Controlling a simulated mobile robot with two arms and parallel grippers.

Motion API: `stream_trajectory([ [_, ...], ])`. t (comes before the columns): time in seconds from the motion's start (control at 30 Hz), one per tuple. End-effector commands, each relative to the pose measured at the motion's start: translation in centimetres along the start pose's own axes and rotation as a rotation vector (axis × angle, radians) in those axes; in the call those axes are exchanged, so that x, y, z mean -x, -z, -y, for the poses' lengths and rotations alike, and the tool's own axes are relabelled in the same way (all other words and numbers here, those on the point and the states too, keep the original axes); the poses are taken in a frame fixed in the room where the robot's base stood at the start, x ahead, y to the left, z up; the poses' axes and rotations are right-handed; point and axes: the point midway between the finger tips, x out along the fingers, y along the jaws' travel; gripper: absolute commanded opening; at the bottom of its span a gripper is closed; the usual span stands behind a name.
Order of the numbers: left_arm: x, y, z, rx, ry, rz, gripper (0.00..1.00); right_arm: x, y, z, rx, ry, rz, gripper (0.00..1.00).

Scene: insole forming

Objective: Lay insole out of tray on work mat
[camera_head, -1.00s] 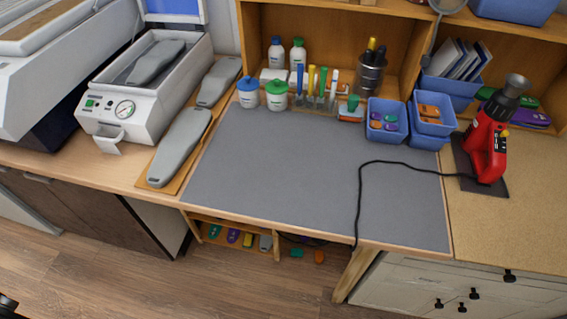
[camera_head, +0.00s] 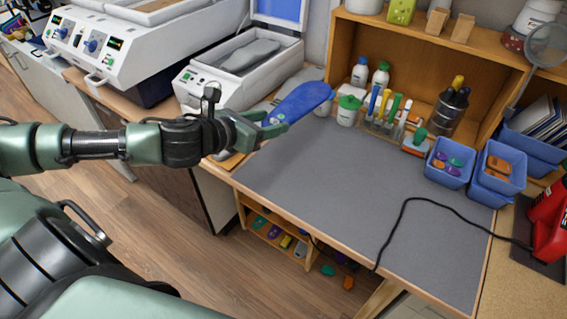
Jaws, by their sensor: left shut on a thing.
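My left gripper (camera_head: 268,127) is shut on a blue insole (camera_head: 303,101) near its lower end. I cannot tell which container is the insole's tray. My right gripper is not in view.
A white press (camera_head: 212,92) with a grey form stands open behind my left arm. A green-lidded jar (camera_head: 347,112), a pen rack (camera_head: 388,118) and blue bins (camera_head: 450,165) line the mat's back edge. A black cable (camera_head: 398,215) runs to the red tool (camera_head: 550,220).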

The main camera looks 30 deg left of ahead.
Motion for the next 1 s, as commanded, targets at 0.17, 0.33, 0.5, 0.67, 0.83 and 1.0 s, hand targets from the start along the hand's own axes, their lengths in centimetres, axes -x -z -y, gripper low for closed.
stream_trajectory([
  [0.17, -1.8, 4.7, 0.0, 0.011, -0.001, -0.005, 0.15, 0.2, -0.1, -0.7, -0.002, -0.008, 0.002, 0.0],
  [0.33, -3.6, 8.9, 0.0, 0.011, -0.002, -0.005, 0.15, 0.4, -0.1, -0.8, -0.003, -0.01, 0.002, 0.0],
  [0.5, -4.9, 12.1, 0.0, 0.006, -0.002, -0.004, 0.15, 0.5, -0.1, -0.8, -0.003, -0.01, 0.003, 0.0],
  [0.67, -5.5, 13.3, 0.0, 0.003, -0.001, -0.002, 0.15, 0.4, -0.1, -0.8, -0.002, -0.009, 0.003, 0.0],
  [0.83, -6.3, 15.5, -0.1, 0.007, -0.002, -0.003, 0.15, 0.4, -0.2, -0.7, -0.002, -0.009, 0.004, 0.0],
  [1.0, -6.9, 16.8, 0.0, 0.002, 0.0, -0.001, 0.15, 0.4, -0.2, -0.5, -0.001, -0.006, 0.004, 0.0],
])
